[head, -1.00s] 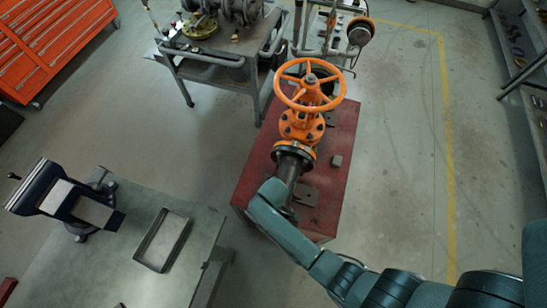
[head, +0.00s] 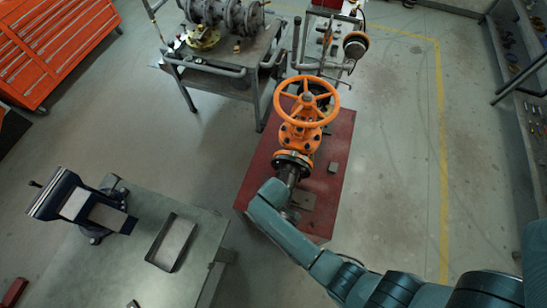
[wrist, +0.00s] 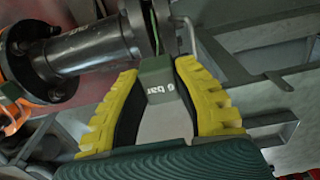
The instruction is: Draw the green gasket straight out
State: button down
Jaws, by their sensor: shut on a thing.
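The green gasket (wrist: 155,80) shows in the wrist view as a tab marked "6 bar", with a thin green edge running up beside a dark pipe flange (wrist: 130,32). My gripper (wrist: 157,70), with yellow ribbed fingers and dark pads, is shut on this tab, one finger on each side. I cannot tell how far the gasket sits between the flanges. In the head view the orange gate valve (head: 299,136) with its handwheel (head: 307,101) stands on a red plinth (head: 262,178). There my arm hides the gripper and the gasket.
A workbench (head: 190,262) with a vise (head: 85,205) and a shallow tray (head: 171,243) stands at the left. A metal cart (head: 222,66) with pipework is behind the valve. Small parts lie on the plinth. The floor on the right is clear.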

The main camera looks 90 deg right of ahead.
jog(key=shift+r, duration=4.45)
jog(key=shift+s, duration=0.1)
